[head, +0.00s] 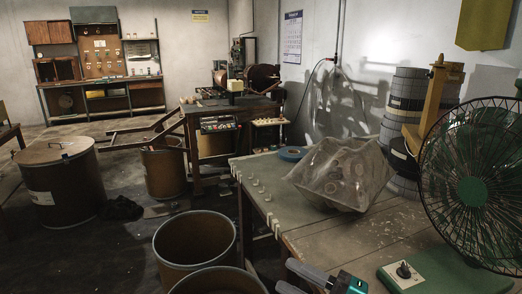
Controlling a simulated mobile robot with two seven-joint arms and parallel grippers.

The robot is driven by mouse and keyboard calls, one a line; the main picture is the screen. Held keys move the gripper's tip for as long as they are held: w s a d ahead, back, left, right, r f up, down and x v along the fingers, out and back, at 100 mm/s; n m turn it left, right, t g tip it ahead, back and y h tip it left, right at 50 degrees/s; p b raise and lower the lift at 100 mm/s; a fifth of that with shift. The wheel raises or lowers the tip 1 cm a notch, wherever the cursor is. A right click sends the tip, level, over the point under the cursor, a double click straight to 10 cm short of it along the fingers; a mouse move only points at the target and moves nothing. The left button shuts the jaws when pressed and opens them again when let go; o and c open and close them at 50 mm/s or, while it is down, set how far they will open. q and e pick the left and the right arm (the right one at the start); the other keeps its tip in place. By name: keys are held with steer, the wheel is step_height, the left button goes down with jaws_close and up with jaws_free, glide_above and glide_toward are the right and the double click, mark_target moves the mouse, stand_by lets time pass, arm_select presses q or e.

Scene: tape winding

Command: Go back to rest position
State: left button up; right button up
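My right gripper (286,275) shows at the bottom edge, just in front of the worktable's near corner. Its two dark fingers are apart with nothing seen between them, and its teal and grey body is cut off by the frame. My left gripper is not in view. A blue tape ring (292,153) lies flat at the far edge of the worktable (330,228), beside a clear plastic bag (342,174) with round shapes in it.
A green fan (472,190) on a green base (425,275) stands at the table's right. Stacked rolls (408,100) stand behind it. Small clips (262,197) line the left edge. Open drums (195,240) stand left of the table. A lidded drum (60,185) is farther left.

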steer(key=s+d+f+m+h, duration=0.4)
steer(key=f+m+h, duration=0.1)
steer(key=f+m, duration=0.2)
steer(key=s+d+f+m+h, duration=0.3)
steer(key=s+f+m+h, duration=0.1)
steer(key=f+m, duration=0.3)
steer(key=s+d+f+m+h, duration=0.4)
steer(key=f+m, duration=0.3)
steer(key=f, duration=0.2)
steer(key=shift+s+d+m+h+p, duration=0.2)
steer(key=shift+d+m+h+p, duration=0.15)
steer(key=shift+h, duration=0.55)
steer(key=shift+s+f, duration=0.1)
